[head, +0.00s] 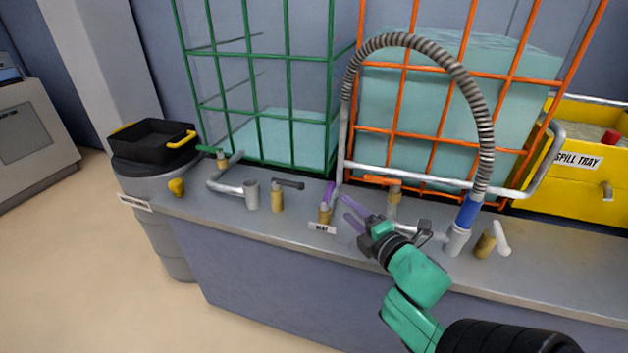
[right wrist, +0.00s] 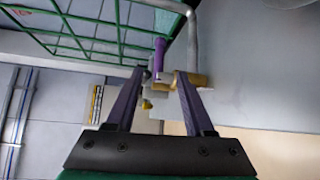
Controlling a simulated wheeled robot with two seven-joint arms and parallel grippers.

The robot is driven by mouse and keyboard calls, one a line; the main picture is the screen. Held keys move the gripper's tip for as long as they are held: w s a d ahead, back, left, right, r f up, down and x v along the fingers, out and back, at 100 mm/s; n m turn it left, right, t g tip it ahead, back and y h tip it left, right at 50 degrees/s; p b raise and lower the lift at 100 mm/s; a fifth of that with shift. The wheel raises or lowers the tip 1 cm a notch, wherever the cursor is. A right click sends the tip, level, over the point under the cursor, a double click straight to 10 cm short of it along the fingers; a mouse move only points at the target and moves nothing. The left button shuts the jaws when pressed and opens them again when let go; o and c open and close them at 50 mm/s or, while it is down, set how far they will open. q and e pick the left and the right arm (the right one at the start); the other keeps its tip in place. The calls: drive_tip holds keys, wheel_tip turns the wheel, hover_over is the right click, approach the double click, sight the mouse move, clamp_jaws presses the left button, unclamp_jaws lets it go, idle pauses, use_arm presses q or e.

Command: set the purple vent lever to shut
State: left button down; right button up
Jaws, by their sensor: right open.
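The purple vent lever (head: 329,192) sits on a brass valve body (head: 325,214) on the grey bench, behind a small white label (head: 322,229). It points up and back toward the cages in the head view. My right gripper (head: 344,207) is open, just right of the valve, its two dark purple-grey fingers pointing at it. In the right wrist view the purple lever (right wrist: 159,54) shows beyond and between the open fingertips (right wrist: 160,73), with brass parts close to the right finger. I cannot tell whether a finger touches the valve. My left gripper is not in view.
A green cage (head: 262,102) and an orange cage (head: 405,70) holding tanks stand behind. Other valves flank the vent, including a dark-handled one (head: 288,184) and an orange-handled one (head: 381,180). A ribbed hose (head: 485,125) with a blue nozzle arches at right. A yellow spill tray (head: 570,180) stands far right.

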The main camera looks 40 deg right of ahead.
sight(328, 196)
drive_tip(key=b+x, duration=0.2)
drive_tip(key=x, duration=1)
drive_tip(key=shift+d+r, duration=0.1)
drive_tip(key=shift+w, duration=0.5)
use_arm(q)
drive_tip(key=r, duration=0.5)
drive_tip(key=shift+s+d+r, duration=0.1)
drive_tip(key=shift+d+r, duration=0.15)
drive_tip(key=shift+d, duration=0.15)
use_arm(e)
clamp_jaws()
